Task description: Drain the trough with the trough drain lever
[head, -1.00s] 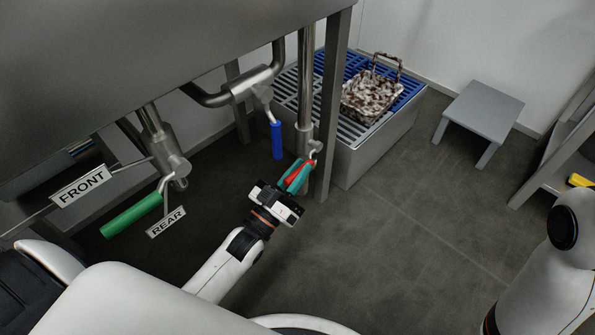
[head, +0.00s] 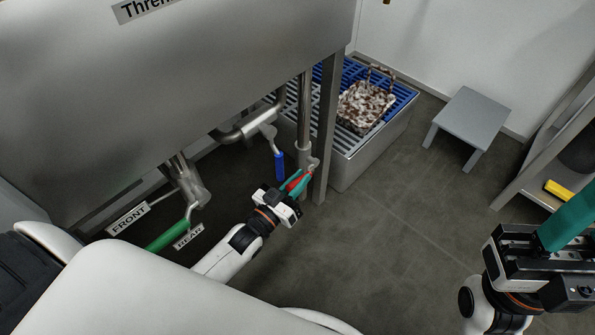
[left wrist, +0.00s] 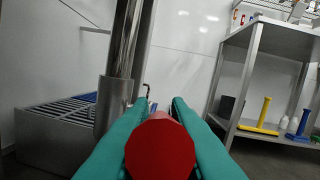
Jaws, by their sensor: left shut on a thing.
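My left gripper (head: 300,180) is shut on a red lever handle (head: 293,184), with teal fingers on either side of it. The lever joins a valve on the vertical steel pipe (head: 304,115) by the tank leg. In the left wrist view the round red handle end (left wrist: 159,147) sits between the fingers. A blue lever (head: 279,165) hangs from the pipe just left of it. A green lever (head: 168,236) is farther left, partly hidden by my body. My right gripper (head: 572,218) is at the right edge, its fingers cut off by the frame.
The large steel tank (head: 200,75) overhangs the levers, with a leg (head: 326,130) close to my left gripper. FRONT (head: 128,219) and REAR (head: 188,236) signs hang at the left. A grated platform (head: 365,165) carries a stained basket (head: 365,105). A grey stool (head: 468,115) stands right; the middle floor is clear.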

